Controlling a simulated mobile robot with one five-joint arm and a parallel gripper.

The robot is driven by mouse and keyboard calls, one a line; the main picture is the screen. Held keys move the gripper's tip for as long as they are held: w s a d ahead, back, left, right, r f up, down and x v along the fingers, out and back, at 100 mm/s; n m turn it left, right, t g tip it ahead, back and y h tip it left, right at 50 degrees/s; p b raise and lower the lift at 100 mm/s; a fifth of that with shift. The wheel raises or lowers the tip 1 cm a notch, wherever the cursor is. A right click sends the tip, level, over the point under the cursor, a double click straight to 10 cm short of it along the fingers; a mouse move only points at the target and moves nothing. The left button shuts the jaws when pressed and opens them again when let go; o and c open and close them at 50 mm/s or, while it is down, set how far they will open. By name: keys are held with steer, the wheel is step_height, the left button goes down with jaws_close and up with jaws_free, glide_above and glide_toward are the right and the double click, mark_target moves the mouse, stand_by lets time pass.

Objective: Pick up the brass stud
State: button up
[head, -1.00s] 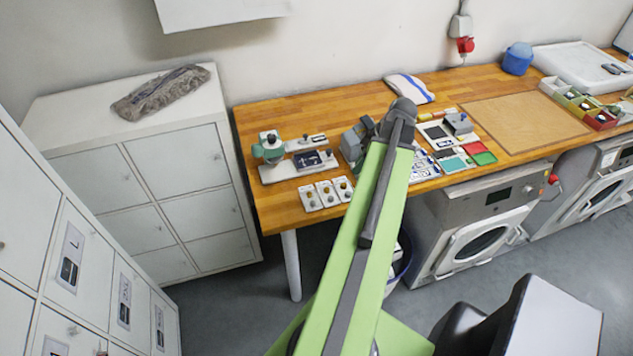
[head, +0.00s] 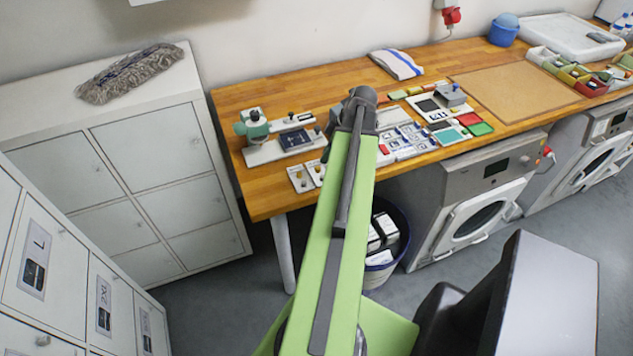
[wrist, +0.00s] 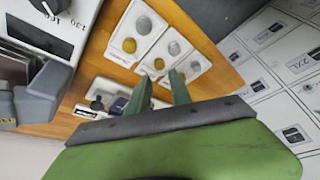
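In the wrist view, white cards carry round studs, some brass-coloured and some silver. One brass-coloured stud (wrist: 129,45) is on the left card, and another brass-coloured stud (wrist: 159,63) is on the middle card. I cannot tell which one is meant. My gripper (wrist: 161,76) is open and empty, its green fingertips close to the card row and apart from the studs in the picture. The right card's lower part is hidden behind a finger. In the head view, two cards (head: 299,180) show at the table's front edge; my arm hides my fingers.
A green-and-white press (head: 252,128) stands behind the cards on the wooden table (head: 290,98). Trays and small cards lie right of my arm. A bin (head: 392,240) stands under the table. White lockers (head: 150,150) are at the left. A cork mat (head: 510,95) is clear.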

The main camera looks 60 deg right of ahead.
mark_target(318, 167)
steer(key=shift+x, duration=0.75)
steer(key=b+x, duration=0.5)
steer(key=shift+f, duration=0.1)
steer(key=shift+r, duration=0.2)
jaws_close()
